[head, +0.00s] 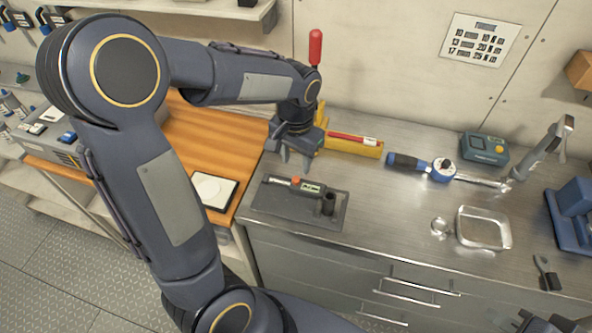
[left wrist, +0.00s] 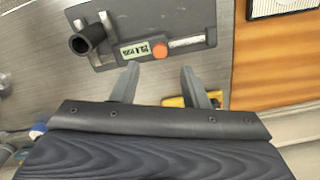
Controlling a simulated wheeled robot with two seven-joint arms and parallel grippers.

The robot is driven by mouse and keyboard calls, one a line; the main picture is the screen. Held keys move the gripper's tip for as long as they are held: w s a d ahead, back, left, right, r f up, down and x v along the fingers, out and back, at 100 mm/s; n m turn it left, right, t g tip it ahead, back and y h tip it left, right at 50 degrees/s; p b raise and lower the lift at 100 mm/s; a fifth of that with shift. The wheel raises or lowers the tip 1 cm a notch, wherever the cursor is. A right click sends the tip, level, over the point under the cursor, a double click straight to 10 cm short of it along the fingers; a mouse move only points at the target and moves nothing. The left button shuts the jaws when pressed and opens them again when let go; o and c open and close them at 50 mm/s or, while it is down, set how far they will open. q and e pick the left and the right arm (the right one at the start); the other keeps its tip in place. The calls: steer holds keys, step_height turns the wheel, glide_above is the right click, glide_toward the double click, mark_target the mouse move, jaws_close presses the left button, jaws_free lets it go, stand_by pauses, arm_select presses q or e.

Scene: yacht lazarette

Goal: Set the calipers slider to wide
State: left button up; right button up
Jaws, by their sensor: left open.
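The calipers (head: 312,188) lie on a dark grey plate (head: 275,209) at the left end of the steel worktop. They have a small digital display, an orange knob and a pale metal bar; these also show in the left wrist view, with the display (left wrist: 144,50), the orange knob (left wrist: 159,50) and the bar (left wrist: 187,42). A dark hollow cylinder (head: 328,203) stands on the plate at one end. My left gripper (head: 297,158) is open and empty, fingers pointing down, just behind and above the calipers. My right gripper (head: 546,323) shows only partly at the bottom right edge.
A blue-handled tool (head: 420,166), a teal device (head: 484,148), a metal dish (head: 483,229) and a ring (head: 439,227) lie to the right. A wooden surface with a white-faced pad (head: 211,190) adjoins on the left.

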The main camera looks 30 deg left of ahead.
mark_target(295, 179)
arm_select(q)
step_height(295, 179, down, 7)
steer(key=shift+r, duration=0.15)
jaws_close()
stand_by(0.4)
